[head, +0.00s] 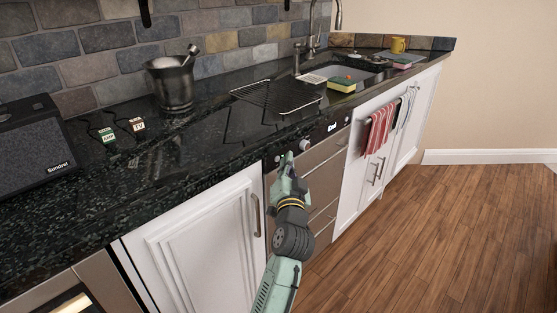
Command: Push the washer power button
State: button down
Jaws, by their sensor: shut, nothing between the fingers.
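The appliance with a stainless front (325,185) sits under the dark counter, between white cabinets. I take it to be the washer. I cannot tell whether the tips touch the panel. Small marks show beside the tips, but I cannot make out which is the power button.
The counter (215,150) overhangs just above my gripper. On it stand a speaker (38,148), a metal bucket (172,84) and a wire rack (277,95). A striped towel (379,130) hangs right of the appliance. The wood floor (450,235) is clear.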

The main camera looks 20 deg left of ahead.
jog(key=shift+w+a, duration=0.1)
jog(key=shift+a, duration=0.2)
jog(key=shift+a, duration=0.15)
dwell(0.4)
jog(key=shift+s+d+b, duration=0.2)
jog(key=shift+d+b, duration=0.2)
jog(key=shift+d, duration=0.15)
jog(key=s+d+b, duration=0.1)
jog(key=s+d, duration=0.1)
jog(key=d, duration=0.3)
jog(key=shift+d, duration=0.35)
jog(key=c, duration=2.4)
grip_release()
